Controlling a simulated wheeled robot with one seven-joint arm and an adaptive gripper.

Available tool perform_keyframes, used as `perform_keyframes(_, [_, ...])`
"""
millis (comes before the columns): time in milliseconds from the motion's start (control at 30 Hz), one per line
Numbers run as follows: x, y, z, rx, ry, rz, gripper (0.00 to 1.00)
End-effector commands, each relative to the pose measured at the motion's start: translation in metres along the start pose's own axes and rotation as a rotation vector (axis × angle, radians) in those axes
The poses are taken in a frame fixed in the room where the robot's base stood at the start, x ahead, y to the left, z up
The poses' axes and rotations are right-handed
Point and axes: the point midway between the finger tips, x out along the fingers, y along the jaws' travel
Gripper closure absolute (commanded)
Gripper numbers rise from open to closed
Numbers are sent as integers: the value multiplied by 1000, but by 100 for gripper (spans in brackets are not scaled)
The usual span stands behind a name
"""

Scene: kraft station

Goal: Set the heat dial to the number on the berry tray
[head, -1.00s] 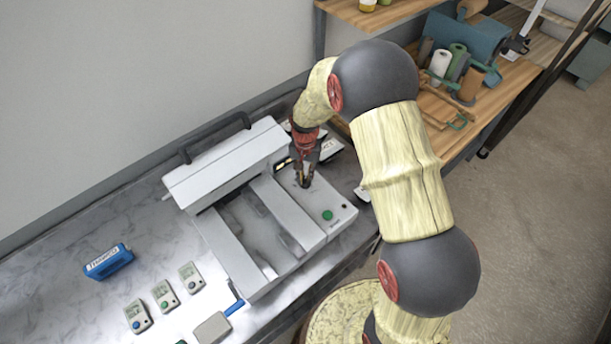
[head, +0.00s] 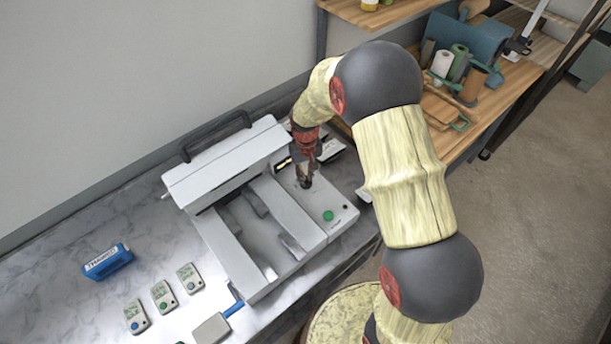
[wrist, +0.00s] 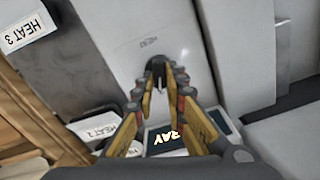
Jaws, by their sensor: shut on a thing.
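A white and grey machine with a raised lid (head: 225,165) stands on the counter. Its right-hand panel (head: 335,222) bears the heat dial, a small dark knob (wrist: 156,66) below the printed word HEAT in the wrist view. My gripper (head: 305,184) points down at this panel, and its fingertips (wrist: 158,76) are closed around the knob. The fingers hide most of the knob, so its setting cannot be read. Labels read HEAT 3 (wrist: 27,32) and HEAT 2 (wrist: 98,132). I cannot tell which belongs to berries.
A blue labelled block (head: 108,262) and several small grey devices (head: 164,296) lie on the counter at left. A wooden shelf (head: 450,110) stands at right.

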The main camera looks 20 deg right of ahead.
Motion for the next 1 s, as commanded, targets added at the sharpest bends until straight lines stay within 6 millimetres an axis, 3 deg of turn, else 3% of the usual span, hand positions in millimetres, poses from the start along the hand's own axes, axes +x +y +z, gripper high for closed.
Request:
perform_keyframes(367, [-1, 0, -1, -3, 3, 0, 100])
perform_keyframes(400, [-1, 0, -1, -3, 3, 0, 85])
perform_keyframes(667, [0, 0, 0, -3, 1, 0, 70])
perform_keyframes(1000, [-2, 0, 0, -2, 1, 0, 69])
